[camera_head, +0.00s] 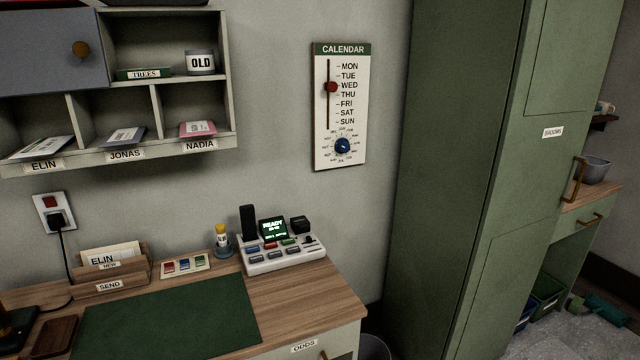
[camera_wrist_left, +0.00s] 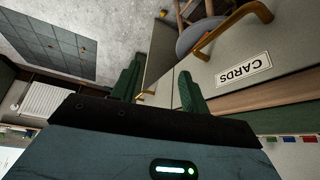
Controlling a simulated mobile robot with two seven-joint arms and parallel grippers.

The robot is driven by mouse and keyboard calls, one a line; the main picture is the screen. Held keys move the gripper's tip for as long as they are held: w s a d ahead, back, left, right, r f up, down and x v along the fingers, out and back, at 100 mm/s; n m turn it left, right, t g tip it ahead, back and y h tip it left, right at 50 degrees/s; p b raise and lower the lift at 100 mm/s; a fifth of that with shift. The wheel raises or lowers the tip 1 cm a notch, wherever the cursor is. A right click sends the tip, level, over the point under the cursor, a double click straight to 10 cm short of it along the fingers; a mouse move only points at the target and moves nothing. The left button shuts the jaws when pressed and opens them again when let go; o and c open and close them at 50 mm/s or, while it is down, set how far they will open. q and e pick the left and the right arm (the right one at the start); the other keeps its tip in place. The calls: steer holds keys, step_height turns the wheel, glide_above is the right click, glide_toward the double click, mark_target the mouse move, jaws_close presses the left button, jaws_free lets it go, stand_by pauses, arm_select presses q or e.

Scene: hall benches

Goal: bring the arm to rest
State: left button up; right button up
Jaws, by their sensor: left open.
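My left gripper (camera_wrist_left: 160,86) shows in the left wrist view, its two dark green fingers apart with nothing visible between them. Beyond the fingers is a pale drawer front (camera_wrist_left: 235,65) with a brass handle and a "CARDS" label. I cannot tell whether the fingers touch the furniture. Neither arm shows in the head view, and my right gripper is in neither view.
In the head view, a wooden desk (camera_head: 310,297) carries a green mat (camera_head: 170,318), a letter holder (camera_head: 112,272) and a button device (camera_head: 283,255). Wall shelves (camera_head: 120,150) hang above. A tall green cabinet (camera_head: 450,180) stands right. The mat is clear.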

arm_select(q)
steer(key=s+d+f+n+t+p, duration=0.1)
steer(key=s+d+f+n+t, duration=0.2)
steer(key=s, duration=0.6)
steer(key=s+d+f+n+p, duration=0.2)
steer(key=s+d+f, duration=0.3)
steer(key=s, duration=0.4)
steer(key=s+r+n+t+y, duration=0.1)
steer(key=s+n+y, duration=0.1)
steer(key=s, duration=0.8)
steer(key=shift+d+r+n+t, duration=0.3)
steer(key=shift+d+r+t, duration=0.05)
steer(key=shift+d+t, duration=0.1)
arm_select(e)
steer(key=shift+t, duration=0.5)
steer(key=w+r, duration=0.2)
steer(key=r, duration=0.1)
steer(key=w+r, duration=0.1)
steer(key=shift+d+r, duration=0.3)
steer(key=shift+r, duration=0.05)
